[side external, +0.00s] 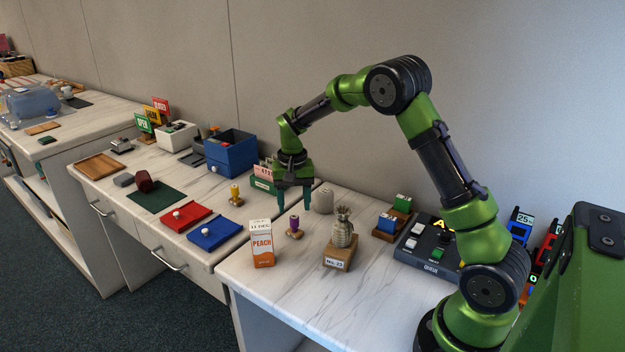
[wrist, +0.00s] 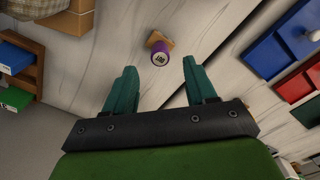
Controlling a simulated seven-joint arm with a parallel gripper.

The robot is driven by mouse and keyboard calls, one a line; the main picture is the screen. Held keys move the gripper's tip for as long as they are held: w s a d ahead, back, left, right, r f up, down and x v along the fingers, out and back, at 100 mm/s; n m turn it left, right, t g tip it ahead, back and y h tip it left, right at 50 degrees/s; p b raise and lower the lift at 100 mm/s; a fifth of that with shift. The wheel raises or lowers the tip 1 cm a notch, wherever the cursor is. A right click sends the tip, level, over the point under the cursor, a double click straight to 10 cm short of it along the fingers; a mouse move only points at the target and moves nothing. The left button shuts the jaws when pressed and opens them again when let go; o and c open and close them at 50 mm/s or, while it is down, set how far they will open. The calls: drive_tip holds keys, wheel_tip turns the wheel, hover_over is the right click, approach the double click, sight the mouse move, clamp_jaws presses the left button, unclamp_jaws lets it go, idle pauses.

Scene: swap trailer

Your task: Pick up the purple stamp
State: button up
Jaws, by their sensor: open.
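The purple stamp (side external: 294,223) stands upright on the white marble counter, with a purple top and a wooden foot. In the wrist view the purple stamp (wrist: 161,57) shows its round top with a pale label, ahead of the fingertips and roughly centred between them. My gripper (side external: 294,204) is open and empty, pointing down just above and behind the stamp in the side view. In the wrist view my gripper (wrist: 159,68) has its two teal fingers spread apart, with clear space between them.
A yellow-topped stamp (side external: 235,195), blue tray (side external: 215,234) and red tray (side external: 186,216) lie to the left.

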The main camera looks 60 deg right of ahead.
sight(294, 216)
drive_tip(key=shift+s+a+f, duration=0.1)
drive_tip(key=shift+a+f, duration=0.05)
drive_tip(key=shift+f, duration=2.6)
clamp_jaws()
